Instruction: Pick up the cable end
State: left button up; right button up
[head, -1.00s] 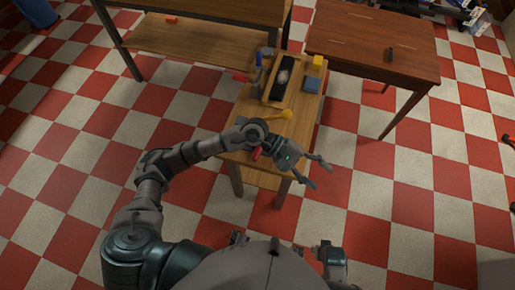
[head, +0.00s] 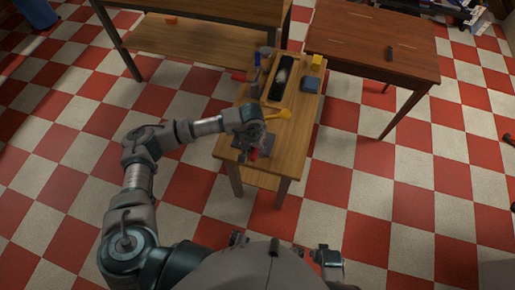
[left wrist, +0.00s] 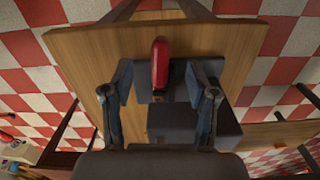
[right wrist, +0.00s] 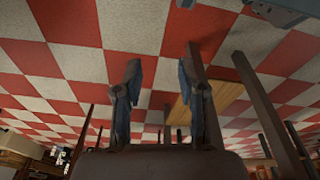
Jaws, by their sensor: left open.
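A red rounded piece (left wrist: 160,62), which may be the cable end, lies on a dark grey part on the small wooden table (head: 290,145). In the head view it is a small red spot (head: 254,154), partly hidden by my left gripper (head: 257,142). In the left wrist view my left gripper (left wrist: 164,82) is open, with one finger on each side of the red piece and gaps between. A dark grey block (left wrist: 195,122) sits between the lower parts of the fingers. My right gripper (right wrist: 160,72) is open and empty, above the checkered floor, away from the table top.
On the small table are a yellow item (head: 280,114), a wooden tray (head: 272,98) with a black insert, a blue block (head: 310,84), a yellow block (head: 316,61) and a blue upright item (head: 256,83). A reddish-brown table (head: 365,45) and a wooden bench (head: 200,40) stand behind.

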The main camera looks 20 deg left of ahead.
aim_at(253, 156)
pick_arm(q)
jog(key=shift+d+f, duration=0.1)
jog(key=shift+f, duration=0.85)
jog(key=f, duration=0.4)
jog(key=shift+w+a+f, duration=0.3)
jog(key=shift+f, duration=0.1)
jog(key=shift+d+r, duration=0.1)
jog(key=shift+d, duration=0.1)
grip_shut()
